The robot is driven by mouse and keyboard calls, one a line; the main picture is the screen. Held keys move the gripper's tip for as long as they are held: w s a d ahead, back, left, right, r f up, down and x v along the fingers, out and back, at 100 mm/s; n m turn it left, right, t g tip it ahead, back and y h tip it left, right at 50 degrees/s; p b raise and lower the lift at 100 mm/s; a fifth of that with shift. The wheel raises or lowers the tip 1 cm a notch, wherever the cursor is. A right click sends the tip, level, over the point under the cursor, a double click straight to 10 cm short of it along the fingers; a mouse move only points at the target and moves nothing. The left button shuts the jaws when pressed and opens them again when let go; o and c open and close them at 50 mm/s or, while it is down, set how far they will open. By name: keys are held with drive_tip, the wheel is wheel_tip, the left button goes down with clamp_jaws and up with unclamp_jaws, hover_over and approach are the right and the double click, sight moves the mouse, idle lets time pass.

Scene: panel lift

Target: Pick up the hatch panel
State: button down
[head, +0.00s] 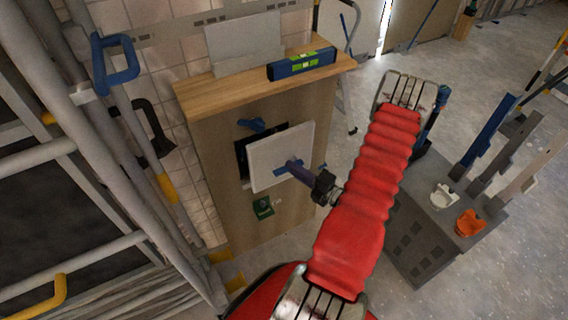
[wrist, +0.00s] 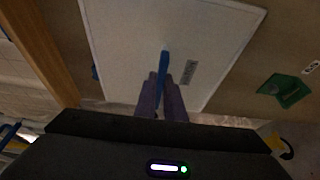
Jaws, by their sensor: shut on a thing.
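The hatch panel (head: 282,155) is a white square plate at the front of the wooden cabinet (head: 215,190). In the head view it stands upright and tilted, apart from the dark opening (head: 242,160) behind its left edge. A blue handle (head: 284,170) sticks out from its face. My gripper (head: 291,166) is shut on this handle. In the wrist view the purple fingers (wrist: 163,90) close around the blue handle (wrist: 164,65), with the white panel (wrist: 120,40) behind. The fingertips hide part of the handle.
A blue spirit level (head: 302,64) lies on the cabinet top (head: 200,88). A blue part (head: 251,125) sits above the opening, and a green piece (head: 263,208) is below it. Scaffold tubes (head: 85,120) stand at left. A grey box (head: 425,240) with orange and white items stands at right.

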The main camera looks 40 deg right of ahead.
drive_tip(key=s, duration=1)
drive_tip(key=shift+d, duration=0.4)
drive_tip(key=shift+s, duration=0.15)
